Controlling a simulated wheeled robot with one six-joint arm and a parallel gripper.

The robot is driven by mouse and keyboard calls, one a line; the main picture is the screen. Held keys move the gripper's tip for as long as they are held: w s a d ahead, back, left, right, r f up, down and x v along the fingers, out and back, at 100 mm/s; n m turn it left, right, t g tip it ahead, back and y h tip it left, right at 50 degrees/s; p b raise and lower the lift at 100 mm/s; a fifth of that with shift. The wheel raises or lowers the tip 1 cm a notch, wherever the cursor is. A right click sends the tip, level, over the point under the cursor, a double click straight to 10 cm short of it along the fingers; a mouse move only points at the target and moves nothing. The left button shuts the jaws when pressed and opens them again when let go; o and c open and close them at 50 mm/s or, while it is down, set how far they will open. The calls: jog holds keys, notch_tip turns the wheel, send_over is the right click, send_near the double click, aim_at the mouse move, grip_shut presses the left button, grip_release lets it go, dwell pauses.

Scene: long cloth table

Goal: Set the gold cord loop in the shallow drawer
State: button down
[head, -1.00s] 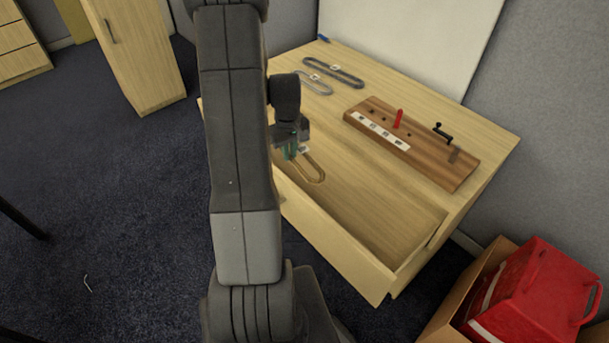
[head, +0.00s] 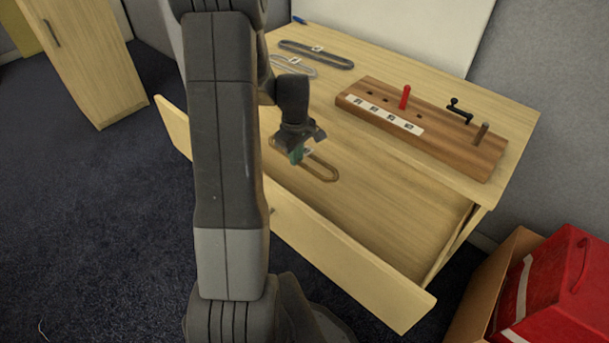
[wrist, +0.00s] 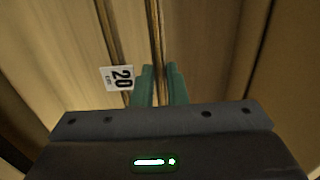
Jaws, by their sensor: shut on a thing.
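The gold cord loop (head: 322,174) is a long thin oval over the open shallow drawer (head: 350,262), toward its left part. I cannot tell whether it touches the drawer floor. My gripper (head: 297,155) points down with its green fingers shut on one side of the loop. In the wrist view my gripper (wrist: 160,83) has a strand of the gold cord loop (wrist: 157,35) between its fingers. A white tag (wrist: 119,78) marked 20 sits on the other strand, left of the fingers. My arm hides part of the drawer.
On the tabletop behind lie a dark loop (head: 330,60) and a grey loop (head: 291,69). A wooden board (head: 440,140) with a red peg (head: 405,97) and a black crank (head: 459,109) stands right. A box with a red bag (head: 545,295) is on the floor. The drawer's right side is clear.

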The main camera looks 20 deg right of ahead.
aim_at(297, 184)
notch_tip(297, 184, down, 10)
jog(key=shift+r+b, duration=0.25)
jog(key=shift+b, duration=0.5)
jog(key=shift+f, duration=0.1)
jog(key=c, duration=1.5)
grip_release()
jog(key=shift+o, duration=0.2)
notch_tip(297, 184, up, 12)
jog(key=shift+r+p, duration=0.15)
jog(key=shift+p, duration=0.9)
